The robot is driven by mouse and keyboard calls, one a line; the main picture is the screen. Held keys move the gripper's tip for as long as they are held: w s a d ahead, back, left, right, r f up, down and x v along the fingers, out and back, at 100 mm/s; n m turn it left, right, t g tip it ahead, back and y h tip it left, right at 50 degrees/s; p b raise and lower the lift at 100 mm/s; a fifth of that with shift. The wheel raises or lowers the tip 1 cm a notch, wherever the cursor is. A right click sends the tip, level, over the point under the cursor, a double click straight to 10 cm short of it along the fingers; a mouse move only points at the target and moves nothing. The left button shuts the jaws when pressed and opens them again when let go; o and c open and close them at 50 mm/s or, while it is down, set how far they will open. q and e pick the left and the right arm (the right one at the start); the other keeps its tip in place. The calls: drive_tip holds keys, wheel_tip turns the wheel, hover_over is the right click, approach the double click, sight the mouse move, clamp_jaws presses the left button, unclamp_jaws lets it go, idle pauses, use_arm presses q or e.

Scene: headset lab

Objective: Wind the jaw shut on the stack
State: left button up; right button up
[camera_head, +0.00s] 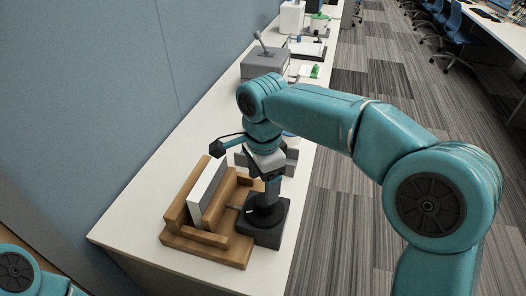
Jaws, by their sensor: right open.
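A wooden vise (207,247) stands at the near end of the white bench, with upright wooden jaws. A stack of pale and darker grey slabs (208,192) stands upright between the jaws. At the vise's right side is a dark square block (262,235) with a round black knob (265,211) on top. My right gripper (270,192) points down over the knob, open, its fingers close above or around it; contact cannot be told. My left arm shows only as a teal joint in the bottom left corner, and its gripper is out of view.
Behind the vise, a grey box with a lever (264,64) stands on the white bench (165,160). Farther back are a green item (314,72) and white containers (292,17). A blue-grey wall panel (80,90) borders the left; carpeted floor lies to the right.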

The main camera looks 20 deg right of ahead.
sight(263, 200)
wheel_tip(263, 200, up, 9)
drive_tip(key=p, duration=0.1)
drive_tip(key=shift+r, duration=0.1)
idle(0.5)
